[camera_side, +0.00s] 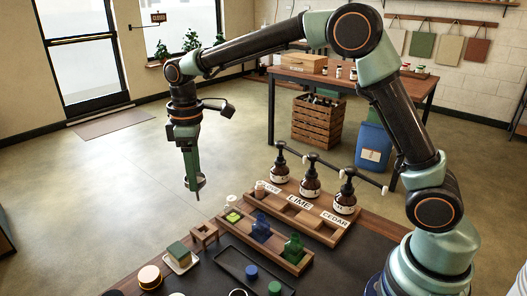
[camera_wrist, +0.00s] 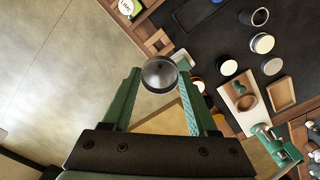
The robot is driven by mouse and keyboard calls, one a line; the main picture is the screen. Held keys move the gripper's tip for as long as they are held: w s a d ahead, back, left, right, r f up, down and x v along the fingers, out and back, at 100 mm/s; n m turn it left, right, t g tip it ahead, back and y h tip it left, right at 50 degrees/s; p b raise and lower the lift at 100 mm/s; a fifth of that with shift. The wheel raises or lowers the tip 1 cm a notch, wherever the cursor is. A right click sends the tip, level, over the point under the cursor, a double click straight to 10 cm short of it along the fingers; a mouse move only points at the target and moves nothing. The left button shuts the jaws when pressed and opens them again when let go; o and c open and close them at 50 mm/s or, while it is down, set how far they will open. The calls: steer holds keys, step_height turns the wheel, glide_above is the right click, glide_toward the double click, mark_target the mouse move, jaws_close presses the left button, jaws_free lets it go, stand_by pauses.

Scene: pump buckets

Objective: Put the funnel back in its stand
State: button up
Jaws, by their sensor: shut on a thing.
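My gripper (camera_side: 193,190) hangs pointing down above the floor side of the bench, left of the bottles. In the wrist view its green fingers (camera_wrist: 160,88) are closed on a round, dark grey, shiny thing, which I take to be the funnel (camera_wrist: 158,75). The small wooden stand (camera_side: 204,235) is on the bench edge below and slightly right of my gripper. It also shows in the wrist view (camera_wrist: 156,41), just beyond the funnel and apart from it.
A wooden rack holds several small bottles (camera_side: 260,229) and, behind it, a labelled rack carries three brown pump bottles (camera_side: 310,182). A black tray (camera_side: 229,257) lies right of the stand. A green block on a white dish (camera_side: 181,261) and a round-lidded jar (camera_side: 149,277) are nearer.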

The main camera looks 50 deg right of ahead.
steer(key=shift+d+f, duration=0.1)
steer(key=shift+f, duration=4.25)
steer(key=shift+f, duration=0.6)
steer(key=shift+f, duration=0.35)
steer(key=shift+f, duration=0.35)
steer(key=shift+f, duration=0.2)
steer(key=shift+f, duration=0.6)
steer(key=o, duration=1.1)
steer(key=shift+r, duration=0.1)
